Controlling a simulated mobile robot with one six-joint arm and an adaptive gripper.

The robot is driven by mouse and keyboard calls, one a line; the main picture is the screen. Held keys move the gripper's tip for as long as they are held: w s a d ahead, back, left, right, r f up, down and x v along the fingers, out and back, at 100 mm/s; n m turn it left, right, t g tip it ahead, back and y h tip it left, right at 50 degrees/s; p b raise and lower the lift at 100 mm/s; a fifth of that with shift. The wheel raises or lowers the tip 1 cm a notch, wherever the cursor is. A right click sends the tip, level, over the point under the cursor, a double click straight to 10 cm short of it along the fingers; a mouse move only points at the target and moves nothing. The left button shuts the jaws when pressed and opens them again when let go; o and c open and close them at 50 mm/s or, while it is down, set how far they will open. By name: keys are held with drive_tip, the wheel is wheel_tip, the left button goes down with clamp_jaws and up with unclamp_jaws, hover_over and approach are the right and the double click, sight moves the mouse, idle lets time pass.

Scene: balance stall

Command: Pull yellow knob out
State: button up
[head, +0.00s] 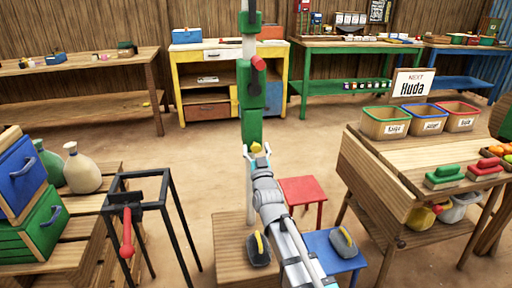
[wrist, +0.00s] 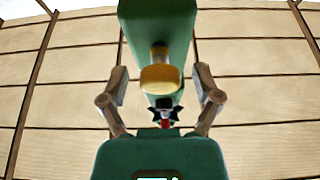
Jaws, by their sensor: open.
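The yellow knob (wrist: 160,79) sits on a short stem on the front of a green post (wrist: 156,28). In the head view the knob (head: 256,147) shows small at the low part of the green post (head: 250,110). My gripper (wrist: 161,74) is open, with one finger on each side of the knob. There are visible gaps between both fingers and the knob in the wrist view. In the head view my gripper (head: 257,151) is right at the post, and my arm hides the post's lower part.
A red handle (head: 258,63) sticks out higher on the post. A black metal stand (head: 123,183) with a red lever stands left. A wooden counter (head: 385,205) is at right.

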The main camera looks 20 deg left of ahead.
sight(256, 146)
drive_tip(key=shift+c, duration=0.2)
clamp_jaws()
drive_tip(key=s+d, duration=0.2)
drive_tip(key=shift+s, duration=0.4)
drive_tip(key=shift+o, duration=0.2)
unclamp_jaws()
drive_tip(key=shift+a, duration=0.1)
